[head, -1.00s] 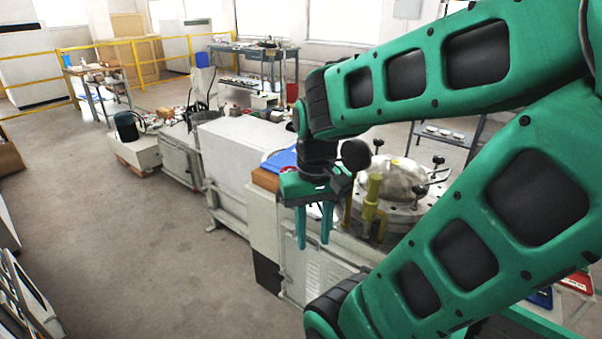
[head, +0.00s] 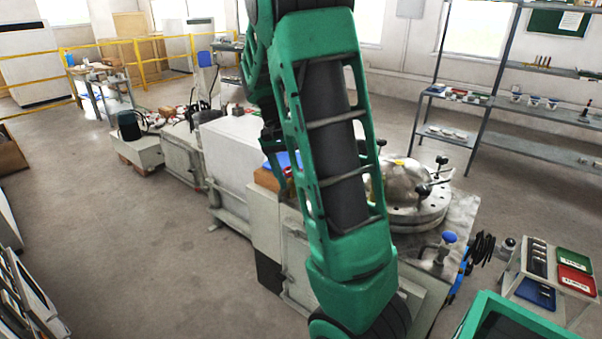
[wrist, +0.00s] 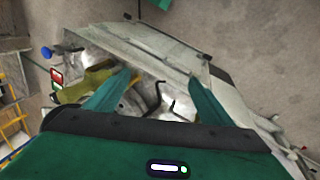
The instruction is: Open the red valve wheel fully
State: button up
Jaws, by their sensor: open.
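I cannot make out a red valve wheel in either current view; my arm covers part of the bench in the head view. A round metal vessel (head: 420,213) with a domed lid stands on the bench, partly behind my arm. A blue-topped fitting (head: 447,238) is at its front right. My gripper (wrist: 160,78) is open in the wrist view, with nothing seen between its fingers. A yellow part (wrist: 88,82) and shiny metal show beyond the fingers, apparently apart from them. In the head view my gripper is mostly hidden behind my arm.
A light-coloured machine (head: 233,150) stands left of the vessel. A stand with red, green and blue trays (head: 575,281) is at the right. Metal shelves (head: 530,145) stand at the back right. Open floor (head: 120,240) lies to the left.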

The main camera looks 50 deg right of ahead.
jog(key=w+d+f+m+g+h, duration=0.25)
jog(key=w+f+h, duration=0.2)
jog(key=w, duration=0.25)
jog(key=w+d+f+m+g+h, duration=0.1)
jog(key=w+d+f+m+h, duration=0.25)
jog(key=w+h, duration=0.2)
jog(key=w+d+f+m+g+h, duration=0.2)
jog(key=w+d+f+m+h, duration=0.15)
jog(key=w, duration=0.35)
jog(key=x, duration=1)
jog(key=shift+d+r, duration=0.2)
jog(key=shift+d, duration=0.05)
